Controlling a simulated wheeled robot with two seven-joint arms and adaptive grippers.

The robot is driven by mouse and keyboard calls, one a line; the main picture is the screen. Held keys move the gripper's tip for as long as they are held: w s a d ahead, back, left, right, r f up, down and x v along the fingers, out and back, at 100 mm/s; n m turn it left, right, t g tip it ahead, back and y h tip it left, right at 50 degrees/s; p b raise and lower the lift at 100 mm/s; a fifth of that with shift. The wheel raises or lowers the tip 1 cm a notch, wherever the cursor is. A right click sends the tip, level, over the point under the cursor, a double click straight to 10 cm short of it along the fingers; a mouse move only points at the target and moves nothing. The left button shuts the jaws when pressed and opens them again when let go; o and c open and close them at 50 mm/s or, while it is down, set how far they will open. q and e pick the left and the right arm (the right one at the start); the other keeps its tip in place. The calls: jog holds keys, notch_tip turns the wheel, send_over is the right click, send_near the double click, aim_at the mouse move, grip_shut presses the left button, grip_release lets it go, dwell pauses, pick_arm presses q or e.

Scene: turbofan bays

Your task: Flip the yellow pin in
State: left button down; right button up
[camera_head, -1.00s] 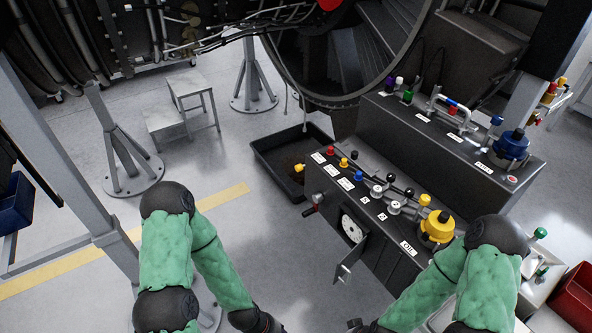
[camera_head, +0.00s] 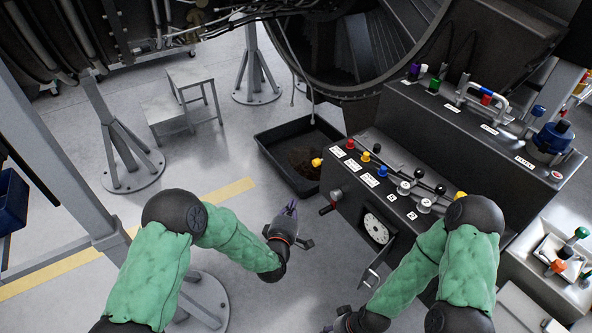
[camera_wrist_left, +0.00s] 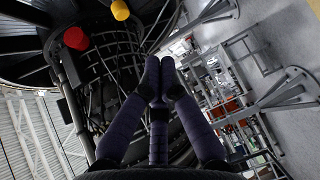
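The yellow pin (camera_head: 317,162) sticks out from the left upper edge of the black console (camera_head: 345,200) in the head view. My left gripper (camera_head: 291,207) is in front of the console's left side, below the pin in the picture and apart from it. Its fingers lie together and look empty in the left wrist view (camera_wrist_left: 158,68). That view also shows a yellow knob (camera_wrist_left: 120,9) and a red knob (camera_wrist_left: 76,38) at upper left; I cannot tell whether the yellow one is the pin. My right gripper (camera_head: 338,325) is partly cut off at the bottom edge.
A black tray (camera_head: 270,148) lies on the floor behind.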

pick_arm(q)
jog(key=r, duration=0.1)
jog(key=w+r+n+t, duration=0.1)
jog(key=r, duration=0.1)
jog(key=shift+a, duration=0.1)
pick_arm(e)
jog(key=shift+w+a+f, duration=0.2)
jog(key=shift+w+a, duration=0.05)
jog(key=shift+a, duration=0.1)
pick_arm(q)
jog(key=b, duration=0.2)
send_near(317, 162)
jog(key=w+a+f, duration=0.2)
jog(key=w+a, duration=0.2)
jog(key=a, duration=0.1)
jog(key=shift+w+d+b, duration=0.4)
jog(key=shift+w+d, duration=1.2)
jog(key=shift+d, duration=0.2)
pick_arm(e)
jog(key=shift+f, duration=1.3)
